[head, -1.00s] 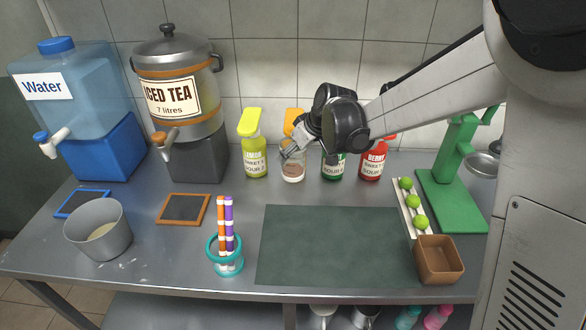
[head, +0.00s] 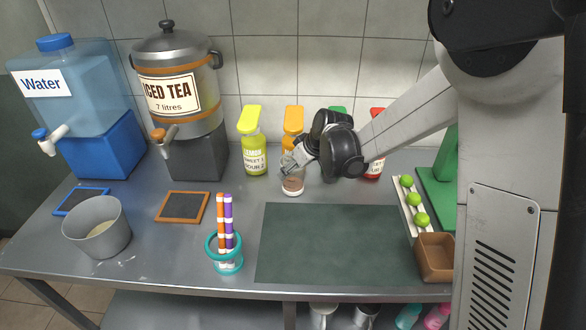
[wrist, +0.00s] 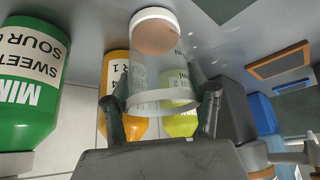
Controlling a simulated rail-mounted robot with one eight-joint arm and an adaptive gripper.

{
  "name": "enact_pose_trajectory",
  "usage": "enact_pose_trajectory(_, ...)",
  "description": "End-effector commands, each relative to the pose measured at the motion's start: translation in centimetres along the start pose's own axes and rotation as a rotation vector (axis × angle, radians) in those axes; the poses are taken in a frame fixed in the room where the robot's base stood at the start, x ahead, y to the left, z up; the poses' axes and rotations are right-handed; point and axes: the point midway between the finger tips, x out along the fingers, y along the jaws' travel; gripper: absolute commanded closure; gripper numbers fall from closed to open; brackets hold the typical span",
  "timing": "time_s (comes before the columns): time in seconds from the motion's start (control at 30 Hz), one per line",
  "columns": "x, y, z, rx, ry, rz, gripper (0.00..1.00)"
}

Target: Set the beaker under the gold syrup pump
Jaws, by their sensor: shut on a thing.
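The gold syrup pump (head: 292,128) is the orange bottle at the back of the counter, between the yellow and green ones; it also shows in the wrist view (wrist: 113,75). The clear beaker (head: 292,187), with something brown at its bottom, is upright in front of the gold bottle. My gripper (head: 291,165) is shut on the beaker near its rim, with one finger on each side in the wrist view (wrist: 160,104). I cannot tell whether the beaker's base (wrist: 156,32) touches the counter.
The lemon bottle (head: 254,150) stands close on the left; green (wrist: 25,85) and red (head: 377,165) bottles stand to the right. A dark mat (head: 335,245) lies in front. A teal holder with coloured sticks (head: 226,250) stands front left.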

Motion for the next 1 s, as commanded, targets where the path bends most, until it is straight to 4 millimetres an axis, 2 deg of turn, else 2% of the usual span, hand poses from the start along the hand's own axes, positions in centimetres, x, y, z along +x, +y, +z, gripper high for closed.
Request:
enact_pose_trajectory(0.13,0.3,0.0,0.2,0.0,0.0,0.0,0.8)
enact_pose_trajectory(0.17,0.3,0.0,0.2,0.0,0.0,0.0,0.45)
enact_pose_trajectory(0.3,0.2,0.0,0.1,0.0,0.0,0.0,0.26)
enact_pose_trajectory(0.67,-0.1,0.0,-0.1,0.0,0.0,0.0,0.26)
enact_pose_trajectory(0.77,-1.1,0.0,0.0,0.001,0.0,0.0,0.26)
enact_pose_trajectory(1.0,-5.2,0.0,0.0,0.002,0.0,0.0,0.26)
